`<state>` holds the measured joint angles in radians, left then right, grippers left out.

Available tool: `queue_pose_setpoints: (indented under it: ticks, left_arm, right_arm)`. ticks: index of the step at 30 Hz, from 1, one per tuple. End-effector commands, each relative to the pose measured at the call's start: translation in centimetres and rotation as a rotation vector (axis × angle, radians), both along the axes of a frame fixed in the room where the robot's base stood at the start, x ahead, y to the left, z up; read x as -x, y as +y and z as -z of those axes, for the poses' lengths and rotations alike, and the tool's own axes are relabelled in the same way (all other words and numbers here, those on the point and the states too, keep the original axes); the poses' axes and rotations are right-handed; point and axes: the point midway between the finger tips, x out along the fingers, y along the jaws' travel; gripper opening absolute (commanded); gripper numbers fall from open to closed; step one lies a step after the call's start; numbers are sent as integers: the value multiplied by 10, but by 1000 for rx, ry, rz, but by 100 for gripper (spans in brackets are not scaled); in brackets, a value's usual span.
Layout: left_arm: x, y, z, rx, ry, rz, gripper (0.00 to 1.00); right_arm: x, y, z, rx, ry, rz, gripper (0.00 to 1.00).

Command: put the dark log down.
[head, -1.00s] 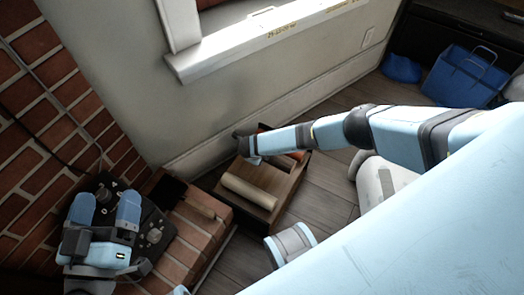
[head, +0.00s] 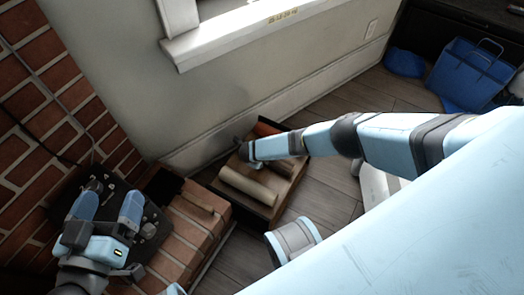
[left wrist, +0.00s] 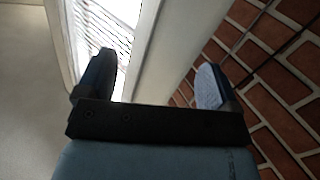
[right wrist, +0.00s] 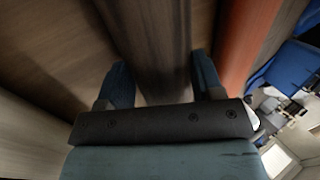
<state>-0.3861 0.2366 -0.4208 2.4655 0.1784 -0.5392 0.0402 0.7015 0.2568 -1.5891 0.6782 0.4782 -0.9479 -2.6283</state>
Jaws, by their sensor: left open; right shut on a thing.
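The dark log (right wrist: 158,35) runs between the two fingers of my right gripper (right wrist: 160,88) in the right wrist view. The gripper is shut on it. In the head view this gripper (head: 250,156) is at the wooden crate (head: 262,212), and the log (head: 281,168) is low at the crate, partly hidden by my arm. I cannot tell whether it touches the bottom. A pale log (head: 249,184) lies beside it in the crate. My left gripper (head: 107,209) is open and empty above the brick hearth; its spread fingers also show in the left wrist view (left wrist: 153,82).
A reddish log (right wrist: 243,38) lies on the other side of the dark log. The wall and window sill (head: 245,35) stand behind the crate. The brick hearth (head: 190,235) is at left. A blue bag (head: 468,75) stands at the upper right. Plank floor lies around the crate.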

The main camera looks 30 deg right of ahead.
Motion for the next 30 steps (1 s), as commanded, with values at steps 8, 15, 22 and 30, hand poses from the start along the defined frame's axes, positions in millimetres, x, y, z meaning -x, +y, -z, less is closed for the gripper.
queue_pose_setpoints:
  ticks: [8,15,22,30]
  left_arm:
    - [-1,0,-1,-4,-7,1,86]
    - [0,0,-8,5,2,2,86]
    - [5,-1,-41,88,-34,-34,86]
    - [6,3,-84,155,-168,-73,86]
  right_arm:
    - [0,0,1,0,0,0,86]
    - [1,2,-9,-1,1,-1,86]
    - [12,20,-51,-2,1,-1,86]
    - [26,43,-94,-1,2,-2,86]
